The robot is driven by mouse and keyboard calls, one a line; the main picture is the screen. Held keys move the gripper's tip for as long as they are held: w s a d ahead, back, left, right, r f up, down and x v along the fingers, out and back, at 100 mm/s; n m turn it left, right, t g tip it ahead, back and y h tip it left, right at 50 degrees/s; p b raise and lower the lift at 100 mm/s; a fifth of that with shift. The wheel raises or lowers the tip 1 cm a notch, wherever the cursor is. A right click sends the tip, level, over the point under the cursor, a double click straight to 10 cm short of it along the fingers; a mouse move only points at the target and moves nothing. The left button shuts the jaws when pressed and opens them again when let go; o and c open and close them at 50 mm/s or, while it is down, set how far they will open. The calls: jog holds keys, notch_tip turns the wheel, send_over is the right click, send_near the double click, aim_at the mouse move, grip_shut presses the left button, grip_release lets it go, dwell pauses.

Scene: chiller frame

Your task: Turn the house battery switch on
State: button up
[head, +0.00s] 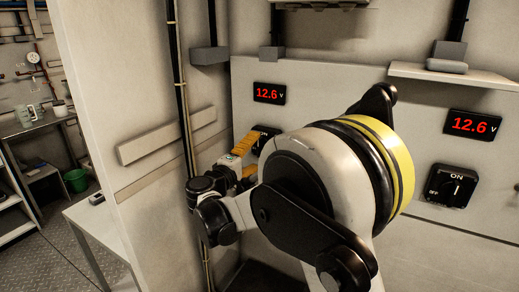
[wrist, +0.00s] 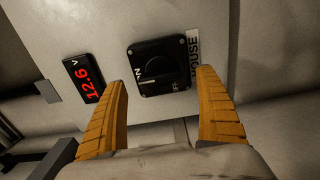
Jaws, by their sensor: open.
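The house battery switch (wrist: 158,68) is a black square plate with a round knob, beside a HOUSE label (wrist: 194,58) in the wrist view. ON and OFF are printed on its face; I cannot tell clearly which one the knob points to. In the head view this switch (head: 264,135) is mostly hidden behind my fingers and arm. My gripper (wrist: 162,79) is open, its orange fingers spread on either side of the switch in the wrist view, with nothing between them. In the head view my gripper (head: 244,158) is close to the panel.
A red 12.6 V display (head: 269,93) is above the house switch. A second switch (head: 452,186), its knob upright toward ON, sits at the right below another 12.6 V display (head: 473,124). A shelf (head: 455,77) juts out above. Cables (head: 181,90) run down at the left.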

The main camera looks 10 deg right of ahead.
jog(key=v, duration=0.8)
jog(key=shift+s+a, duration=0.15)
jog(key=shift+a, duration=0.05)
jog(key=s+d+f+m+g+y, duration=0.2)
jog(key=s+d+g+y, duration=0.1)
jog(key=s+d, duration=0.35)
jog(key=s+d+f+m+g+y, duration=0.2)
jog(key=s+d, duration=0.4)
jog(key=s, duration=0.1)
jog(key=s+a+f+m+y, duration=0.2)
jog(key=s+y, duration=0.1)
jog(key=s, duration=0.5)
jog(key=s+a+f+m+g+y, duration=0.1)
jog(key=s+a+f+m+y, duration=0.1)
jog(key=s, duration=0.7)
jog(key=shift+s+f+m+y, duration=0.2)
jog(key=shift+f+m+y, duration=0.5)
jog(key=shift+y, duration=0.3)
jog(key=shift+a, duration=0.15)
